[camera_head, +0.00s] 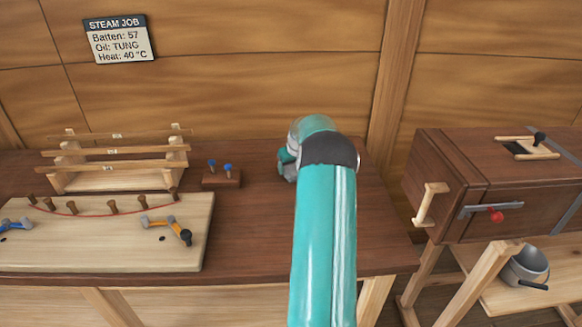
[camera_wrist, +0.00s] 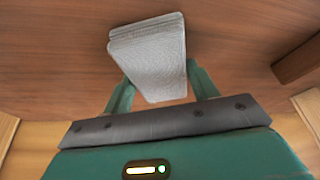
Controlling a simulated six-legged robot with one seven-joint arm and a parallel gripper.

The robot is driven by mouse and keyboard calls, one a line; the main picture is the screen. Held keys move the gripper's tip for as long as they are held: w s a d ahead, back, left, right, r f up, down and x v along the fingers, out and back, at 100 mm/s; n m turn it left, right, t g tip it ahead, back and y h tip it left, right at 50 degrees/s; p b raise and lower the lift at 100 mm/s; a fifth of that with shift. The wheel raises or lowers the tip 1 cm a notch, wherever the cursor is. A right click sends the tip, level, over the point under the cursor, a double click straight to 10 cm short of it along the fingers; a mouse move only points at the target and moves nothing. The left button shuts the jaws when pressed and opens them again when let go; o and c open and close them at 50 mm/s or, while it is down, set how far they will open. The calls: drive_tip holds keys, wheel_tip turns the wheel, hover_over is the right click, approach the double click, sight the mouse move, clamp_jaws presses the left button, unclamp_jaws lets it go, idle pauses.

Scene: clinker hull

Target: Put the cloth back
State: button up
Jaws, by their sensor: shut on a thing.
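The cloth (camera_wrist: 148,50) is a light grey, woven, folded pad in the wrist view. My gripper (camera_wrist: 160,86) is shut on it, with a teal finger at each side. The brown wooden bench top fills the view behind the cloth; I cannot tell whether the cloth touches it. In the head view my teal arm reaches over the right part of the bench (camera_head: 258,225) and hides the cloth and most of my gripper.
On the bench stand a batten rack (camera_head: 118,165), a small block with blue pegs (camera_head: 222,178) and a pale board (camera_head: 100,235) with pegs and clamps. A brown steam box (camera_head: 490,185) stands to the right, a grey pot (camera_head: 527,266) below it. The bench right of my arm is clear.

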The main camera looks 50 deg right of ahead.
drive_tip(key=shift+f, duration=0.2)
drive_tip(key=o, duration=0.9)
drive_tip(key=shift+o, duration=0.2)
drive_tip(key=shift+r, duration=0.1)
